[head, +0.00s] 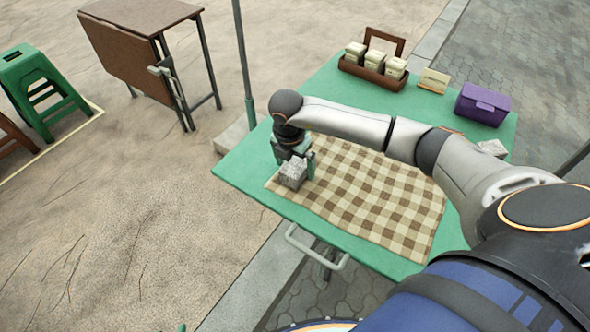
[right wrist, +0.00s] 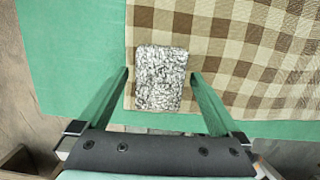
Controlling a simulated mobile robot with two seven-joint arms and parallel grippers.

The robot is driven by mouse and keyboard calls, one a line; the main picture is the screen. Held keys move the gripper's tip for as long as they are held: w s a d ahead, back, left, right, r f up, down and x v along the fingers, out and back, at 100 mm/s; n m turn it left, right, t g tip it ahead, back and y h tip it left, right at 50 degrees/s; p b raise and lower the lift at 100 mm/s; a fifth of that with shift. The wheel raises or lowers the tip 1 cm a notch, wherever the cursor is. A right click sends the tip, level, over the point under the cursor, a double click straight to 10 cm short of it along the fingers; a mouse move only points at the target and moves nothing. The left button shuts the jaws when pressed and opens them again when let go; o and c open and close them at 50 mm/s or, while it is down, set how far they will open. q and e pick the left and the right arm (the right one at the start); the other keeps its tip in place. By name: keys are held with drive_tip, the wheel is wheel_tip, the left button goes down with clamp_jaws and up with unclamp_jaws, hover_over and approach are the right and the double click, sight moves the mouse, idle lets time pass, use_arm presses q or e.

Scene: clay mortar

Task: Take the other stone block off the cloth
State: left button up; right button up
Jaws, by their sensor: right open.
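A grey speckled stone block (head: 293,173) sits on the near left corner of the brown-and-cream checked cloth (head: 375,200). In the right wrist view the block (right wrist: 160,80) lies between the two green fingers, with a gap on both sides. My right gripper (head: 296,160) is open over the block and holds nothing. Another pale stone block (head: 492,147) sits off the cloth at the table's right side, partly hidden by my right arm. A small green tip at the bottom edge of the head view may be my left gripper (head: 182,327); its jaws are hidden.
A thin pole (head: 243,65) stands behind the table. My right arm crosses above the cloth.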

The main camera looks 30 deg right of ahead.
drive_tip(key=shift+f, duration=0.45)
drive_tip(key=shift+r, duration=0.1)
clamp_jaws()
idle(0.5)
